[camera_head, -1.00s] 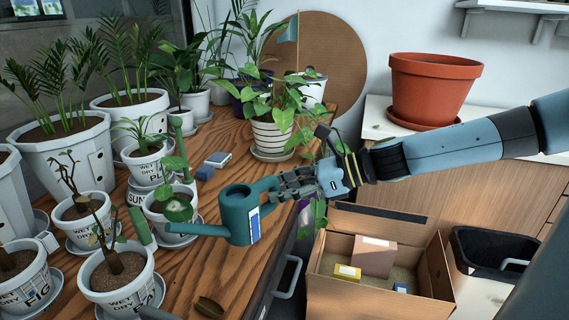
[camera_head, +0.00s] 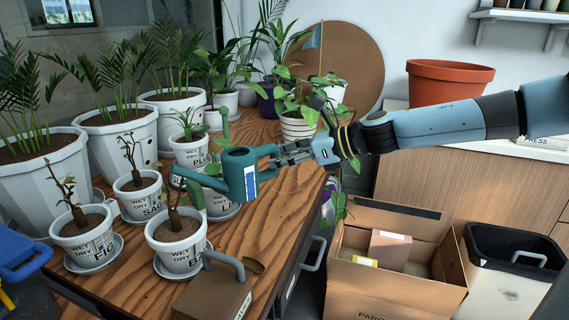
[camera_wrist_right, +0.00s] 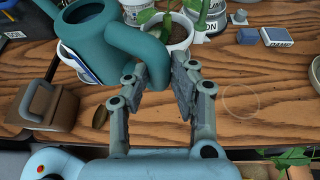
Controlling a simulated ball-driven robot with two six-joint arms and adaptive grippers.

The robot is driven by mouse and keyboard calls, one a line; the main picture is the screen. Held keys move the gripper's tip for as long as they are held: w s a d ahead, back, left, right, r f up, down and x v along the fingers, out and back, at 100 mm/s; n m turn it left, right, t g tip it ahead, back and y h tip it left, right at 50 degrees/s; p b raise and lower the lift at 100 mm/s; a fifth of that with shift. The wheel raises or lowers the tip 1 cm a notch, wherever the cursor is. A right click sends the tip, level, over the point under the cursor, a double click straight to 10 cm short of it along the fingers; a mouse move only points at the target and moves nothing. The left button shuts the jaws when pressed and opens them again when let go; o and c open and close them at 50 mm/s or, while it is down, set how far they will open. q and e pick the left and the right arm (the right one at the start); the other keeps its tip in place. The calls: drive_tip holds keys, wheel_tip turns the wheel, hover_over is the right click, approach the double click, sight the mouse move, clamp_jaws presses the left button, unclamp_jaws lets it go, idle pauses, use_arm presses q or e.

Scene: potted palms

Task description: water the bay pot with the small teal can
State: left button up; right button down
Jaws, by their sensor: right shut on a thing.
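The small teal can (camera_head: 236,176) hangs above the wooden table, its spout (camera_head: 203,181) pointing left and its body close to upright. My right gripper (camera_head: 276,158) is shut on the can's handle. The right wrist view shows the fingers (camera_wrist_right: 160,80) around the handle and the can (camera_wrist_right: 92,42) to their left. The bay pot (camera_head: 178,252), white with a "WET DRY" label and a bare stem, stands on a saucer at the table's front. The spout is above and behind it in the head view. No water shows. My left gripper is out of view.
The fig pot (camera_head: 88,246) and sage pot (camera_head: 140,200) stand left of and behind the bay pot. A brown block with a grey handle (camera_head: 212,293) is at the front edge. A cardboard box (camera_head: 390,292) stands right of the table. Bare wood lies below the can.

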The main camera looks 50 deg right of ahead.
drive_tip(key=shift+n+g+h, duration=0.4)
drive_tip(key=shift+n+h, duration=0.3)
drive_tip(key=shift+h, duration=0.1)
drive_tip(key=shift+d+f+b, duration=0.2)
drive_tip(key=shift+f+b, duration=1.9)
drive_tip(key=shift+b, duration=0.65)
drive_tip(key=shift+r, duration=0.45)
drive_tip(key=shift+r+n+h+p, duration=0.3)
drive_tip(key=shift+r+p, duration=0.2)
drive_tip(key=shift+p, duration=0.05)
drive_tip(key=shift+a+r+p, duration=0.1)
drive_tip(key=shift+r+p, duration=0.25)
drive_tip(key=shift+r, duration=0.1)
